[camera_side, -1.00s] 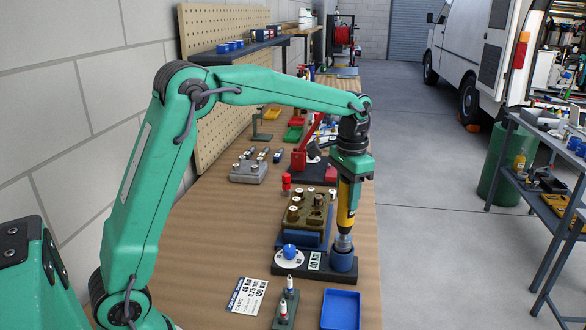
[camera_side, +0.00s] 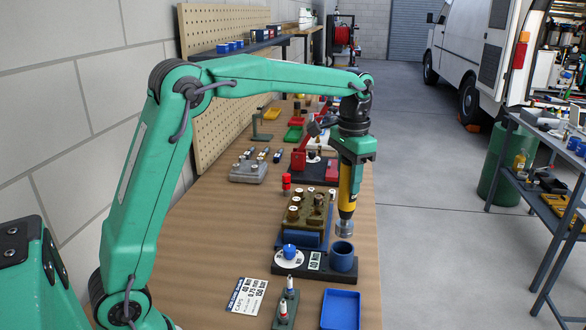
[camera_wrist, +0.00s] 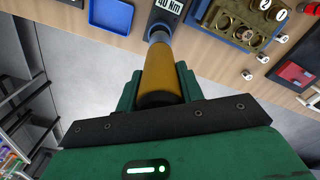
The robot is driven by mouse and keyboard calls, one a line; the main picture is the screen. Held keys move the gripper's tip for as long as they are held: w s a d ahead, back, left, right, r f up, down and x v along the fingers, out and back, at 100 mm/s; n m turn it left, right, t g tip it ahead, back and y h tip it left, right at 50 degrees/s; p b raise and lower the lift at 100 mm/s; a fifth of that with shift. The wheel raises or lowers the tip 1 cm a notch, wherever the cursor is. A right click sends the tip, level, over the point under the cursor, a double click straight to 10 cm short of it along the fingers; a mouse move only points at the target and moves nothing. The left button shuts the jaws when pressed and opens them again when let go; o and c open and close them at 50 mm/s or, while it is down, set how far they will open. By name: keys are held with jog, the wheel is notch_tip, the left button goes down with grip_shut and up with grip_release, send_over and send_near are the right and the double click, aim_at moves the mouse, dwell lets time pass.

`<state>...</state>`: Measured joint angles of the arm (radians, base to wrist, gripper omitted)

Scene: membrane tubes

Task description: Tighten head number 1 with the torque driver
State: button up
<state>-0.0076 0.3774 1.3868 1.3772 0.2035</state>
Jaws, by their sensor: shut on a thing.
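My gripper (camera_side: 355,158) is shut on the yellow and black torque driver (camera_side: 348,190). The driver hangs upright, and its grey socket end (camera_side: 345,229) is just above the blue cup (camera_side: 342,258) of the black stand marked 40 Nm (camera_side: 315,262). In the wrist view the driver (camera_wrist: 165,75) lies between my green fingers. The brass block (camera_side: 310,221) with several round heads stands behind the stand, to the left of the driver.
A settings card (camera_side: 249,296) lies on the bench. A red-handled device (camera_side: 302,155) and a grey block (camera_side: 248,172) are farther back. Bare bench lies at left.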

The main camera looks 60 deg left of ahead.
jog(key=shift+w+a+r, duration=0.15)
jog(key=shift+w+a, duration=0.2)
jog(key=shift+a, duration=0.05)
jog(key=w+a+r+n, duration=0.3)
jog(key=w+a, duration=0.3)
jog(key=a, duration=0.6)
jog(key=s+a+n, duration=0.1)
jog(key=a+n, duration=0.2)
jog(key=a, duration=1.1)
